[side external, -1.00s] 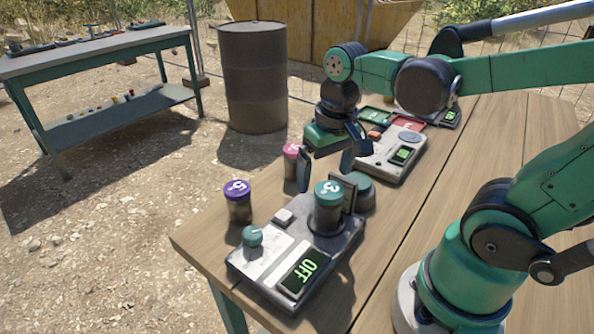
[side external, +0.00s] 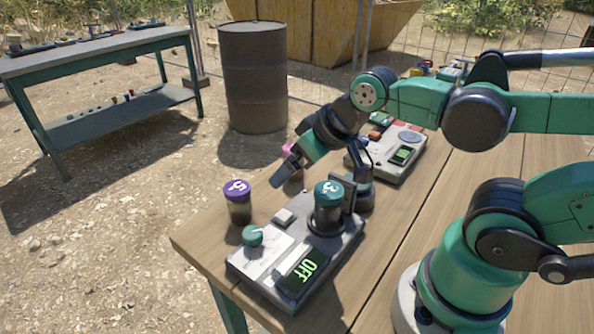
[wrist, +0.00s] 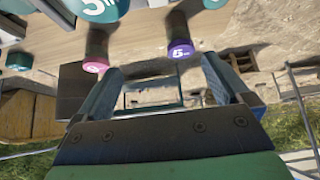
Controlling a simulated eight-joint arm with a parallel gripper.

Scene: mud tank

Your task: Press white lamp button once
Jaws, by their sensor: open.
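A grey-and-white device (side external: 262,264) stands near the table's front left corner. It bears a small white square button (side external: 284,216), a teal knob (side external: 252,236) and a display (side external: 305,268) reading OFF. A jar with a teal lid marked 3 (side external: 328,190) stands on its round platform; the lid is partly cut off in the wrist view (wrist: 97,8). My gripper (side external: 325,172) is open and tilted above and behind the button, apart from it. In the wrist view nothing lies between the spread fingers (wrist: 160,82). I cannot make out the button there.
A purple-lidded jar marked 5 (side external: 237,200) stands left of the device. A pink-lidded jar (wrist: 95,66) is partly hidden behind my gripper in the side view. A second device (side external: 387,160) stands farther back. A drum (side external: 253,75) and side bench (side external: 95,50) stand beyond the table.

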